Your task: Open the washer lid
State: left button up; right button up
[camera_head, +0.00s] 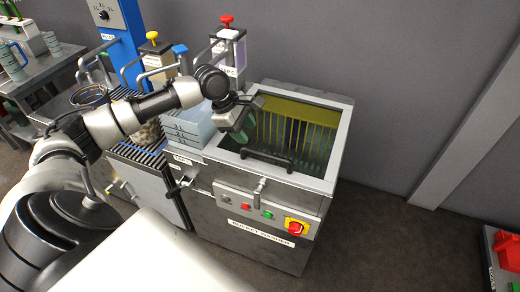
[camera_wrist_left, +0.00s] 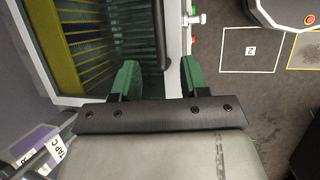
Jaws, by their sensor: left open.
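The washer (camera_head: 255,222), labelled as a bucket washer, is a grey metal box in the middle of the head view. Its framed top shows bristles and a yellow panel (camera_head: 292,108) inside; I cannot tell whether a clear lid covers them. A black bar handle (camera_head: 268,161) lies along the front edge of the top. My left gripper (camera_head: 243,135) is open and empty over the top, near the handle's left end. In the left wrist view, the handle (camera_wrist_left: 160,30) reaches between the green fingers of the gripper (camera_wrist_left: 158,70), apparently without being gripped. My right gripper is not seen.
The front panel has buttons and a red knob on yellow (camera_head: 296,226). Grey-blue trays (camera_head: 187,125), a tap post with a red top (camera_head: 228,45) and a yellow-topped post (camera_head: 153,55) crowd the left.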

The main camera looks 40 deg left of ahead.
aim_at(261, 153)
pick_arm(q)
jog(key=x, duration=0.9)
jog(key=shift+w+d+f, duration=0.1)
jog(key=shift+d+f, duration=0.05)
jog(key=shift+f, duration=0.05)
grip_shut()
